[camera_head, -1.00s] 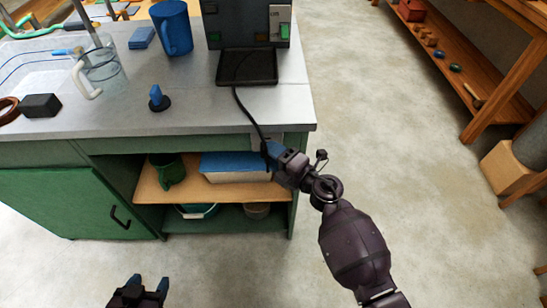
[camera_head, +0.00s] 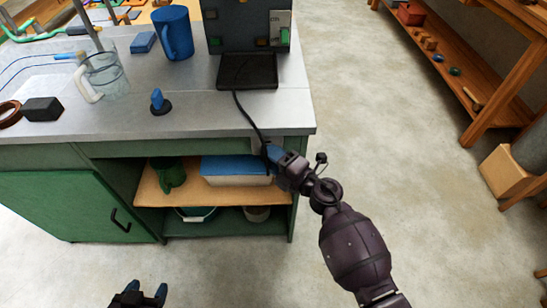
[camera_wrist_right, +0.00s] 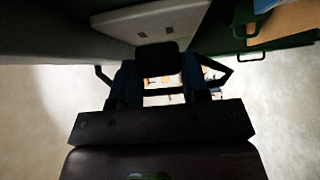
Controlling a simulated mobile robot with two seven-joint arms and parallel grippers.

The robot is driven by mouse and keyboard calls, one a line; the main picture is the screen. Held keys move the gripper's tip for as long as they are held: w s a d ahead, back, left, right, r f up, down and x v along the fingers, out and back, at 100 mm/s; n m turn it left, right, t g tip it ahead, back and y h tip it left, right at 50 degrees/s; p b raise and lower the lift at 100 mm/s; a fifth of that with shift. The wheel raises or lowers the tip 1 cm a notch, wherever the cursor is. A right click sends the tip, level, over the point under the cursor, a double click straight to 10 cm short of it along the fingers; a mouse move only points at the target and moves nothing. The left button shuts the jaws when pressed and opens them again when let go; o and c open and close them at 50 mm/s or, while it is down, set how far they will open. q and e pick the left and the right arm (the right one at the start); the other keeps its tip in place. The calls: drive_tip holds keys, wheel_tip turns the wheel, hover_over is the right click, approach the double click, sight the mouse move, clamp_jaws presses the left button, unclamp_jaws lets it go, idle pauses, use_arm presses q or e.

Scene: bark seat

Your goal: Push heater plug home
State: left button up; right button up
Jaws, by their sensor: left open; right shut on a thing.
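The heater appears to be the dark box (camera_head: 247,32) at the back of the bench. A black cord (camera_head: 243,112) runs from its front over the bench edge to my right gripper (camera_head: 271,155). In the right wrist view the right gripper (camera_wrist_right: 158,82) has its blue fingers shut on a dark block, the plug (camera_wrist_right: 158,59). I cannot tell how deep the plug sits. My left gripper (camera_head: 138,296) is open and empty at the bottom of the head view.
The grey bench top (camera_head: 210,115) holds a blue mug (camera_head: 173,33), a glass beaker (camera_head: 106,75) and a small blue-handled piece (camera_head: 157,101). Below is an open wooden shelf (camera_head: 150,190) with a green mug and a blue-lidded box.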

use_arm(q)
drive_tip(key=shift+w+d+r, duration=0.2)
drive_tip(key=shift+w, duration=0.2)
drive_tip(key=shift+s+a, duration=0.25)
drive_tip(key=shift+s, duration=0.15)
drive_tip(key=shift+w+d, duration=0.1)
drive_tip(key=shift+w, duration=0.05)
idle(0.4)
drive_tip(key=shift+w+d+r+p, duration=0.15)
drive_tip(key=shift+w+r+p, duration=0.15)
drive_tip(key=shift+w+r, duration=0.15)
drive_tip(key=shift+s, duration=0.15)
drive_tip(key=shift+s+a+f, duration=0.25)
drive_tip(key=shift+s, duration=0.15)
use_arm(e)
drive_tip(key=shift+w, duration=0.2)
use_arm(q)
drive_tip(key=shift+w, duration=0.2)
use_arm(e)
drive_tip(key=shift+w, duration=0.2)
